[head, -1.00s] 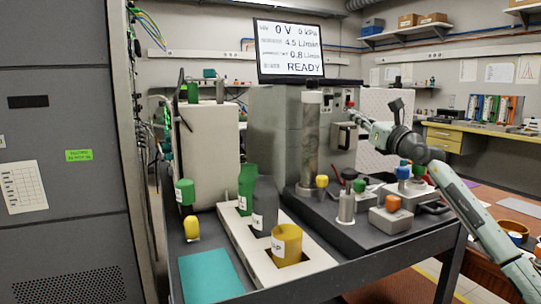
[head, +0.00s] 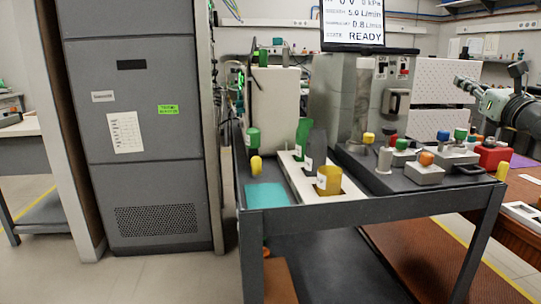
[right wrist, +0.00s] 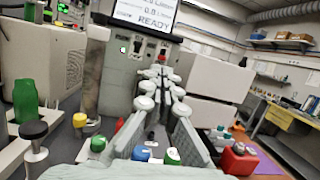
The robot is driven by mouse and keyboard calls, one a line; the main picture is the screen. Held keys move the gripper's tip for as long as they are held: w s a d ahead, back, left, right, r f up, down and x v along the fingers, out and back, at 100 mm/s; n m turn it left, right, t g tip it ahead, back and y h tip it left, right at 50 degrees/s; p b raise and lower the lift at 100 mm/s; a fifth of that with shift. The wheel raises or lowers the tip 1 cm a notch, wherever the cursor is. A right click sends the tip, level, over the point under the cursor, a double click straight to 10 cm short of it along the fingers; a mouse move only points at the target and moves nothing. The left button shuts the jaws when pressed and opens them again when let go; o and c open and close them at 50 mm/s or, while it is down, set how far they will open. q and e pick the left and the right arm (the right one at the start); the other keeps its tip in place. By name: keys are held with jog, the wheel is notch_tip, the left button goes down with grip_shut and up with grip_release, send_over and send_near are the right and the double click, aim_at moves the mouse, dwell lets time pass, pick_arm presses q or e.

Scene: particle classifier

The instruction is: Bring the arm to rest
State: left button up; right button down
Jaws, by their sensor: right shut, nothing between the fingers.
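My right gripper (head: 460,84) is at the right of the head view, raised beside the grey classifier cabinet (head: 395,118) and in front of a white perforated panel (head: 446,82). Its arm comes in from the right edge. In the right wrist view its two jointed fingers (right wrist: 160,73) converge with their tips together, shut and empty, pointing towards the cabinet's front with its switches. The fingertips look apart from the cabinet in the head view. My left gripper is not in view.
A dark cart (head: 375,210) carries a white rack (head: 290,173) with green, grey and yellow cups, a teal mat (head: 266,196) and several knobbed blocks. A red case (head: 493,156) lies near its right end. A tall grey cabinet (head: 133,190) stands left. Floor in front is open.

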jog(key=s+d+f+m+g+h, duration=0.1)
jog(key=s+f+m+g+h, duration=0.1)
jog(key=s+f+m+h, duration=0.5)
jog(key=s+d+f+m+g, duration=0.1)
jog(key=s+f+m, duration=0.3)
jog(key=f+m, duration=0.75)
jog(key=s+d+f+m+g+h, duration=0.15)
jog(key=s+f+m+h, duration=0.4)
jog(key=f, duration=0.65)
jog(key=s+a+f+m+g+y, duration=0.3)
jog(key=s+f+m+g, duration=0.55)
jog(key=s+f, duration=1.3)
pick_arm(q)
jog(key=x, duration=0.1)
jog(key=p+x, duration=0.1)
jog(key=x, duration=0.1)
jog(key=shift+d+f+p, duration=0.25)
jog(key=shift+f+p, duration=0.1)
pick_arm(e)
jog(key=s+a+f+m+g+y, duration=0.2)
jog(key=s+a+f+y, duration=0.1)
jog(key=a+f, duration=0.4)
jog(key=s+a+f+m+g+y, duration=0.1)
jog(key=a+f, duration=0.5)
jog(key=a, duration=0.7)
jog(key=shift+s+a+f+m+g+y, duration=0.25)
jog(key=shift+s+f+m+g+y, duration=0.1)
jog(key=shift+s+g+y, duration=0.75)
jog(key=shift+s+t, duration=0.15)
jog(key=shift+t, duration=0.15)
